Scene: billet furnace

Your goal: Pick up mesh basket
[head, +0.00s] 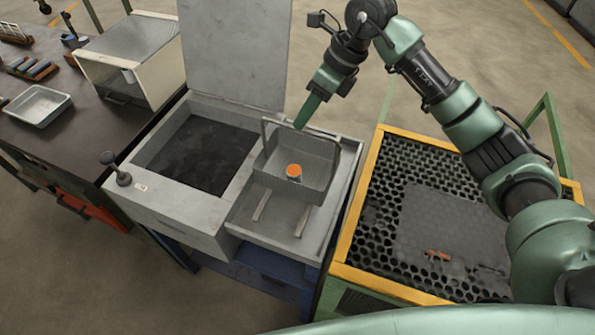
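The mesh basket (268,180) is a grey, open box with an upright handle, at the right side of the furnace unit. An orange-topped piece (294,171) is inside it. Two light rails show below the basket on the ledge; I cannot tell whether it rests on them. My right gripper (301,125) points down from above, its green fingertips at the top bar of the basket's handle. The fingers overlap edge-on, so their gap and any grip on the bar are hidden. My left gripper is out of view.
The furnace's dark open chamber (204,153) lies left of the basket, with a raised lid (235,50) behind. A yellow-edged table with a perforated top (385,230) stands to the right. A dark workbench (85,128) at left holds a metal tray (37,105) and a box (130,58).

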